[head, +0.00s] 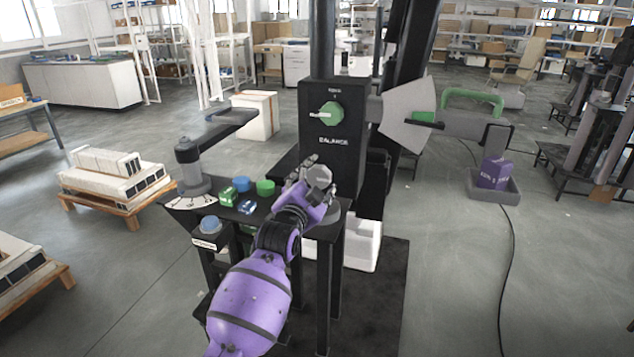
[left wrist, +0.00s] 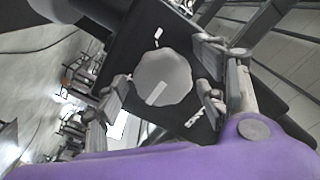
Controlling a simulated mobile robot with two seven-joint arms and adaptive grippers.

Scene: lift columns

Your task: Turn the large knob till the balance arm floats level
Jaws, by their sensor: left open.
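The large grey knob (head: 319,176) sits low on the black column box, below the BALANCE label. In the left wrist view, the knob (left wrist: 165,72) is many-sided with a white stripe. My left gripper (head: 311,179) is at the knob; in its wrist view the open fingers (left wrist: 160,92) stand on either side, with gaps showing. The balance arm (head: 458,128) reaches right from the column, sloping slightly down to the right. A pale fan-shaped plate (head: 404,120) with a green mark is at its inner end. A purple weight (head: 494,173) rests in a grey tray (head: 512,190) below its outer end.
A smaller green knob (head: 331,113) is higher on the box. Blue and green pieces (head: 242,184) sit on the black bench to the left, near a grey lever post (head: 190,163). A black cable (head: 508,262) crosses open floor at right.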

